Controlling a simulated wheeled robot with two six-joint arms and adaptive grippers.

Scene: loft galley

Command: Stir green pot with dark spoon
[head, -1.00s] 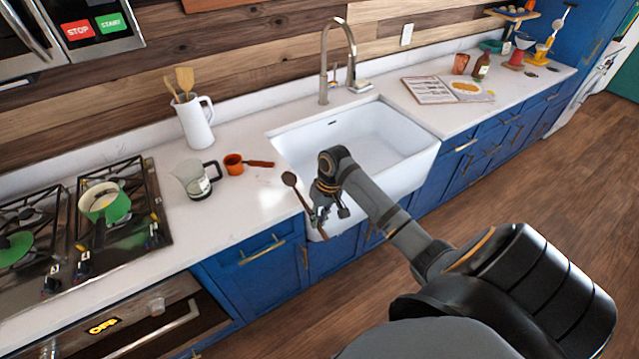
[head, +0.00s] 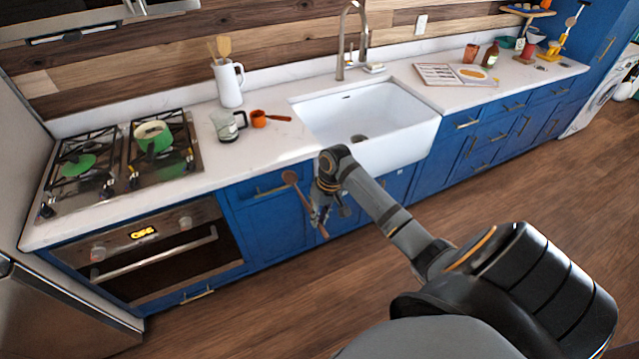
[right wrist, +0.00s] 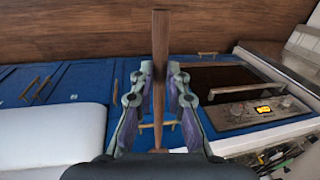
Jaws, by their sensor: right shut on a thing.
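The green pot (head: 153,139) stands on the right part of the gas stove at the left, with a pale interior showing and no lid on it. My right gripper (head: 322,208) is shut on the dark spoon (head: 291,179), in front of the cabinets below the sink, well away from the pot. The spoon is tilted, its bowl up and to the left and its handle running down through the fingers. In the right wrist view the spoon's brown handle (right wrist: 160,60) stands between the two fingers. My left gripper is not in view.
A green lid-like disc (head: 77,166) lies on the left burner. The floor (head: 270,310) in front is clear.

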